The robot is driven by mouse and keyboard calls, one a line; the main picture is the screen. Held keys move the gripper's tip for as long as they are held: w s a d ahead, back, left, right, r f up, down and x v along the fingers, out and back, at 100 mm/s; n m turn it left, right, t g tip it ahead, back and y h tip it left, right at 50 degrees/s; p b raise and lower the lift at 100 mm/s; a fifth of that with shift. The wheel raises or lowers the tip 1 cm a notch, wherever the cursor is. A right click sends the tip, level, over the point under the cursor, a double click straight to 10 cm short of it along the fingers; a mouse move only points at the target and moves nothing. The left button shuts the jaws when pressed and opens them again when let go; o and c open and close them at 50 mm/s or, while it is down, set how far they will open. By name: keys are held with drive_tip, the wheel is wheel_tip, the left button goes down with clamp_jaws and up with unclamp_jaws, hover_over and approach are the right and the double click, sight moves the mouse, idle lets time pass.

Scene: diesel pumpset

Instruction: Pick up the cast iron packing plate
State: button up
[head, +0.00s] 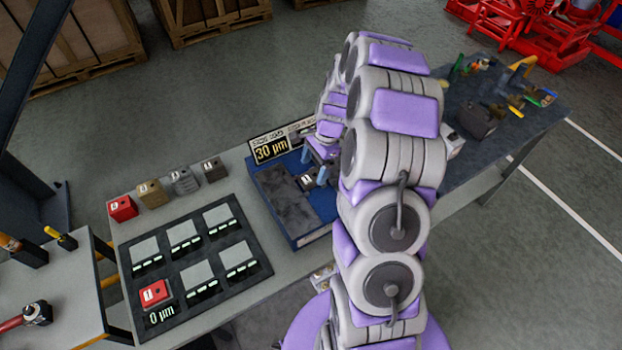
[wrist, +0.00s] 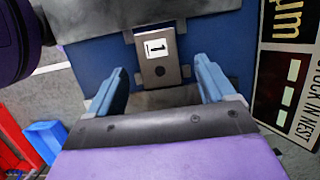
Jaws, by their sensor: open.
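A small dark grey block with a white label (head: 306,182) stands in the blue tray (head: 307,239). In the wrist view this block looks grey-brown, with a "1" on its label and a round dark hole below (wrist: 158,58). My gripper (head: 314,166) is open over the tray; its two blue fingers (wrist: 171,78) are spread wide to either side of the block's line. The block is beyond the fingertips in the wrist view, and I cannot tell if they touch it. Similar blocks stand in a row: red (head: 122,208), tan (head: 153,193), grey (head: 185,181) and dark (head: 214,169).
A "30 µm" sign (head: 271,150) stands behind the tray. A black board with several slots (head: 195,262) holds a red block (head: 155,293) by "0 µm". A dark bench with tools (head: 510,115) is at right. My arm hides the tray's right side.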

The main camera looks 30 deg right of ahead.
sight(311, 176)
drive_tip(key=x, duration=0.3)
drive_tip(key=shift+f, duration=0.1)
clamp_jaws()
idle(0.6)
drive_tip(key=shift+r, duration=1.7)
drive_tip(key=shift+s+r, duration=0.25)
drive_tip(key=s+a+r+p, duration=0.1)
drive_tip(key=s+a, duration=0.3)
drive_tip(key=s, duration=1.1)
drive_tip(key=shift+a+p, duration=0.2)
drive_tip(key=shift+p, duration=0.15)
drive_tip(key=shift+r, duration=0.15)
drive_tip(key=shift+w, duration=0.1)
